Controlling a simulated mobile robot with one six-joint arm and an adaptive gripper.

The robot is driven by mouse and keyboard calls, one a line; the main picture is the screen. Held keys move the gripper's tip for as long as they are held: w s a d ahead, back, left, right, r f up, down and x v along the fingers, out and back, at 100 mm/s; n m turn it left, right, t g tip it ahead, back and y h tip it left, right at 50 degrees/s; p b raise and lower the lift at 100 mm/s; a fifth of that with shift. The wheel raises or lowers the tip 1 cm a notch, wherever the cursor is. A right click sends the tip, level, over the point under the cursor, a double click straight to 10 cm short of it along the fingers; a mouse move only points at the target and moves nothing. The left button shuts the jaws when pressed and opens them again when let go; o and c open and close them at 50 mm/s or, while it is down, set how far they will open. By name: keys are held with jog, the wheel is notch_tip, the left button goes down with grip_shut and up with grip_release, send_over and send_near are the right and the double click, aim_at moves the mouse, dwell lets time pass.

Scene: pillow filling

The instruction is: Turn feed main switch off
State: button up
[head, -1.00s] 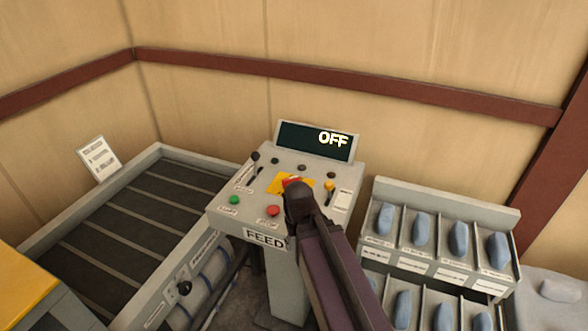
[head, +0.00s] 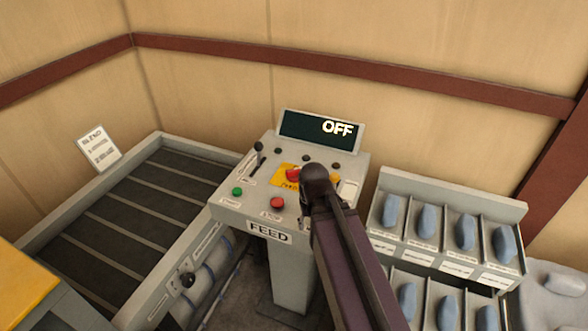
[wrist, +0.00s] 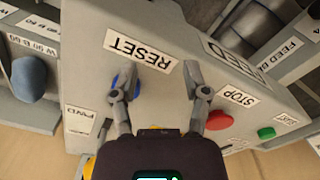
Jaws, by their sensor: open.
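The grey feed console (head: 221,199) stands left of my arm, with a dark display (head: 312,129) reading "OFF". It carries a yellow plate with a red mushroom button (head: 292,174), a black lever (head: 258,148), a green button (head: 237,191) and a red button (head: 277,203). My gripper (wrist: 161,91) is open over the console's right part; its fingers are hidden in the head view. In the wrist view, the left finger is in front of a blue control (wrist: 125,80) beside the "RESET" label (wrist: 138,48); contact is unclear. The main switch cannot be made out; my arm hides part of the console.
A rack (head: 430,258) of blue-grey pieces stands close to the console's right. A slatted conveyor (head: 110,228) lies to the left. A yellow surface (head: 20,280) is at the lower left. The wall with a brown rail is behind.

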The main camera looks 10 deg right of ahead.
aim_at(295, 169)
jog(key=w+r+m+p, duration=0.6)
jog(key=w+r+m, duration=0.1)
jog(key=w, duration=0.5)
jog(key=w+r+m+p, duration=0.7)
jog(key=w+m, duration=0.2)
jog(key=w, duration=0.3)
jog(key=shift+w+d, duration=0.2)
jog(key=shift+f, duration=0.2)
notch_tip(295, 169, down, 14)
jog(key=b, duration=1.3)
jog(key=shift+r, duration=0.25)
grip_shut()
